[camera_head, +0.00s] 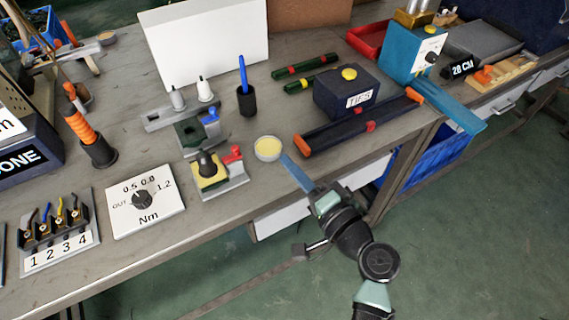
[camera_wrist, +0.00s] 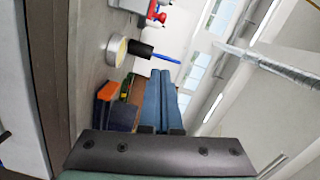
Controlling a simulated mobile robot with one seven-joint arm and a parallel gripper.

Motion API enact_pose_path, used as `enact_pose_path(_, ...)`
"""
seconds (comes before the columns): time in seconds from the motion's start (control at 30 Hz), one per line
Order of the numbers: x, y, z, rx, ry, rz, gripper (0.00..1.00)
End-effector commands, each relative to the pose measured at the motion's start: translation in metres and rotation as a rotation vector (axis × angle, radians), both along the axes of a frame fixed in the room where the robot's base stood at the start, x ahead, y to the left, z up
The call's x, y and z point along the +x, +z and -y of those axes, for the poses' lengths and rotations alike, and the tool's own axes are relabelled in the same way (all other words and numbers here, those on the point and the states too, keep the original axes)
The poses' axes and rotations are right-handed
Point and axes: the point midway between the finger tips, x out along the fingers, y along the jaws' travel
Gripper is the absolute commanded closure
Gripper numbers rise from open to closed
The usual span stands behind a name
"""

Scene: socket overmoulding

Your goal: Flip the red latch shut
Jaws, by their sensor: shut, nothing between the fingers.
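The red latch (camera_head: 236,154) stands up at the back right of a small grey fixture (camera_head: 236,180) with a yellow block (camera_head: 207,180) beside it. In the wrist view the red latch (camera_wrist: 161,17) shows small at the top. My gripper (camera_head: 285,158) has long blue fingers and is shut and empty. Its tips are at the right edge of a round yellow-topped tin (camera_head: 267,149) in the head view, to the right of the latch and apart from it. The gripper (camera_wrist: 166,73) fingers lie side by side in the wrist view.
A black cup with a blue pen (camera_head: 246,97) stands behind the tin. A dark TIES box (camera_head: 346,92) and a long orange-ended bar (camera_head: 358,124) lie to the right. A torque dial plate (camera_head: 145,200) is at the left. The bench front between is mostly clear.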

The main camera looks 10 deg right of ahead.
Motion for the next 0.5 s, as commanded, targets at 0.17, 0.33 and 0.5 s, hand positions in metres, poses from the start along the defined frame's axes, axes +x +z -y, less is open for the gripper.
enact_pose_path(0.17,0.038,-0.001,-0.015,0.001,0.005,0.003,1.0)
enact_pose_path(0.33,0.072,-0.003,-0.027,0.002,0.004,0.003,1.0)
enact_pose_path(0.5,0.068,-0.009,-0.052,0.0,0.005,-0.002,1.0)
